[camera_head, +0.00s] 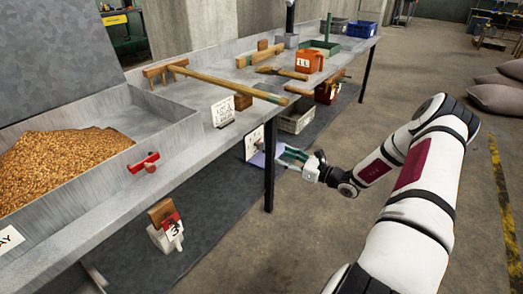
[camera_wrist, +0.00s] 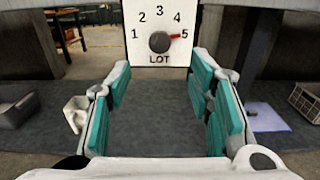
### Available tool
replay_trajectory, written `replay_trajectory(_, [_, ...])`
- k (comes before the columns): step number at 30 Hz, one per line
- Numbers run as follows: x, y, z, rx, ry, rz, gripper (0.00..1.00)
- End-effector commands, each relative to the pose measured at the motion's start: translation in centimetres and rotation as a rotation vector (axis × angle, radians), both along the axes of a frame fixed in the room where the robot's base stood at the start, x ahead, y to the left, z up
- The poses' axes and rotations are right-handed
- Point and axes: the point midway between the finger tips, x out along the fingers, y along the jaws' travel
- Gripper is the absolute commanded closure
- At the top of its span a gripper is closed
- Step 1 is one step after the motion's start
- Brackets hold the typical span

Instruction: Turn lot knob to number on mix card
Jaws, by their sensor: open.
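The lot dial is a white plate (camera_wrist: 151,15) marked 1 to 5 with LOT below, at the top middle of the wrist view. Its grey lot knob (camera_wrist: 159,42) has a red pointer aimed at 5. The plate also shows edge-on below the bench edge in the head view (camera_head: 254,142). My gripper (camera_wrist: 160,88) is open and empty, its teal-padded fingers apart and pointing toward the plate, with the knob between and beyond them. It shows in the head view (camera_head: 288,157) right of the plate. A white card (camera_head: 223,112) stands on the bench; its writing is too small to read surely.
A bench leg (camera_head: 269,175) stands near my gripper. A grey crate (camera_head: 296,117) sits below.

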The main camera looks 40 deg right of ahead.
Motion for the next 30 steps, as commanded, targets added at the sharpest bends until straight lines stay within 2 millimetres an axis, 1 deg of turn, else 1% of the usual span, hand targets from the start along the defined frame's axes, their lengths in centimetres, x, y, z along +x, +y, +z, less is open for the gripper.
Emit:
replay_trajectory(1, [1.1, 0.5, -0.2, -0.001, -0.001, 0.004, 0.53])
replay_trajectory(6, [4.3, 1.7, -0.2, -0.001, -0.001, 0.004, 0.53])
replay_trajectory(12, [7.5, 2.9, -0.1, -0.002, -0.002, 0.004, 0.53])
replay_trajectory(15, [8.5, 3.2, -0.2, -0.001, 0.001, 0.003, 0.53])
replay_trajectory(21, [9.6, 3.6, 0.0, -0.001, 0.001, 0.002, 0.53])
replay_trajectory(29, [9.7, 3.6, 0.0, -0.001, 0.001, 0.002, 0.53])
replay_trajectory(30, [9.7, 3.6, 0.0, 0.000, 0.001, 0.002, 0.59])
